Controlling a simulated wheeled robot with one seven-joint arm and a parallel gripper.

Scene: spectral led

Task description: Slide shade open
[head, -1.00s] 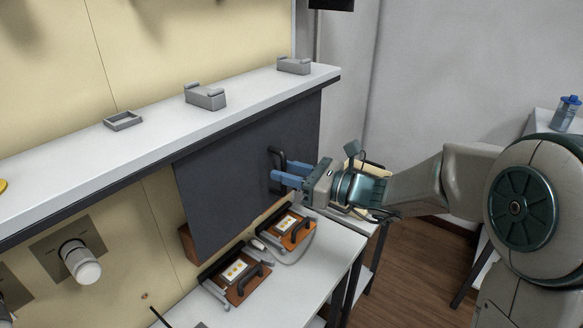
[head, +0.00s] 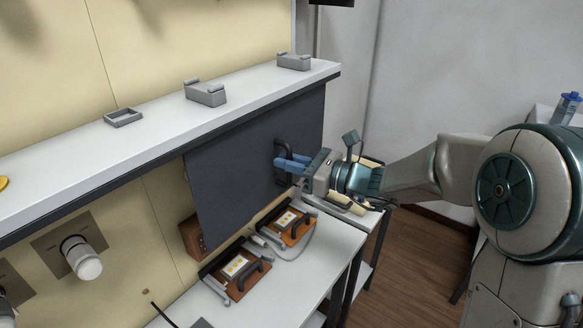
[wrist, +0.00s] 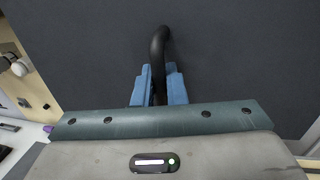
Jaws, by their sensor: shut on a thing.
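The shade is a dark grey flat panel (head: 235,165) hanging under the front edge of the white shelf. A black bar handle (head: 281,150) stands out near its right side. My gripper (head: 284,162) has blue fingers and is shut on this handle. In the wrist view my gripper's fingers (wrist: 159,88) lie on both sides of the handle (wrist: 158,46), whose upper part curves above them. The panel fills most of the wrist view's background. The shade covers part of the cream wall, and a brown wooden box (head: 193,238) shows partly from behind its lower left edge.
The white shelf (head: 160,115) above holds small grey holders (head: 205,93). Below, a white bench (head: 300,262) carries two wooden boards with black handles (head: 237,268). A white knob (head: 82,258) juts from the wall at left. A grey wall stands at the right.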

